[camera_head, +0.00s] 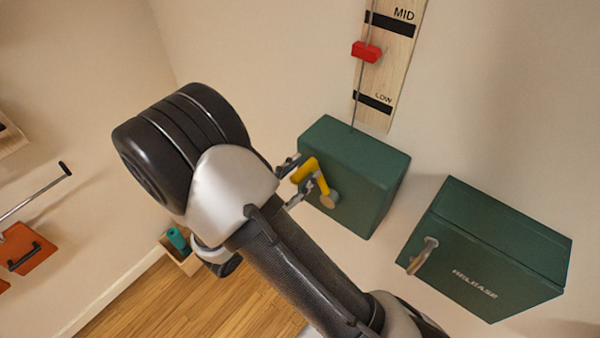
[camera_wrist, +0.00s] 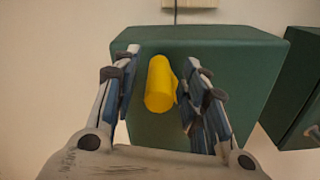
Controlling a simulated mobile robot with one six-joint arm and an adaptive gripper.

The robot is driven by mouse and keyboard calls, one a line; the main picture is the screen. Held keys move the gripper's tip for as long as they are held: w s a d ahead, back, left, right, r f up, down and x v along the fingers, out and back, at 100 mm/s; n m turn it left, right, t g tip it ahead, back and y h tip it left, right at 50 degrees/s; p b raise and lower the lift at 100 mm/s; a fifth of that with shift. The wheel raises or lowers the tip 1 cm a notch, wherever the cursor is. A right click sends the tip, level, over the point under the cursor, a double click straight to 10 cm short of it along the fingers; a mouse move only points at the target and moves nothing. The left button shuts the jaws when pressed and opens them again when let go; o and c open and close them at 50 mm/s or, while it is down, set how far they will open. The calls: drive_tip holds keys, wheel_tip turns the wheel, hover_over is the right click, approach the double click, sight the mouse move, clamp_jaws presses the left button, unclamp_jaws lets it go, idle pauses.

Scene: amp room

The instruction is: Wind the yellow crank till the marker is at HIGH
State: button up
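The yellow crank (camera_head: 307,170) is on the front of a green box (camera_head: 368,157) on the wall. My gripper (camera_head: 299,180) is at the crank, with a finger to each side of its handle. In the wrist view the yellow handle (camera_wrist: 160,85) stands between my two fingers (camera_wrist: 160,90), with gaps showing on both sides, so the gripper is open around it. The red marker (camera_head: 366,51) is on a thin rod in front of a wooden scale board (camera_head: 375,84). It sits between the LOW band (camera_head: 373,103) and the MID band (camera_head: 391,24), nearer MID. HIGH is out of view.
A second green box (camera_head: 487,250) marked RELEASE, with a small lever (camera_head: 424,255), is to the right of the crank box. At the left are an orange box (camera_head: 25,250), a metal rod with a black end (camera_head: 64,168) and a small wooden bin with a teal roll (camera_head: 177,239).

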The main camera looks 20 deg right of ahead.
clamp_jaws()
drive_tip(key=shift+s+d+r+m+b, duration=0.15)
drive_tip(key=shift+s+d+m+b, duration=0.05)
drive_tip(key=shift+m+b, duration=0.2)
idle(0.7)
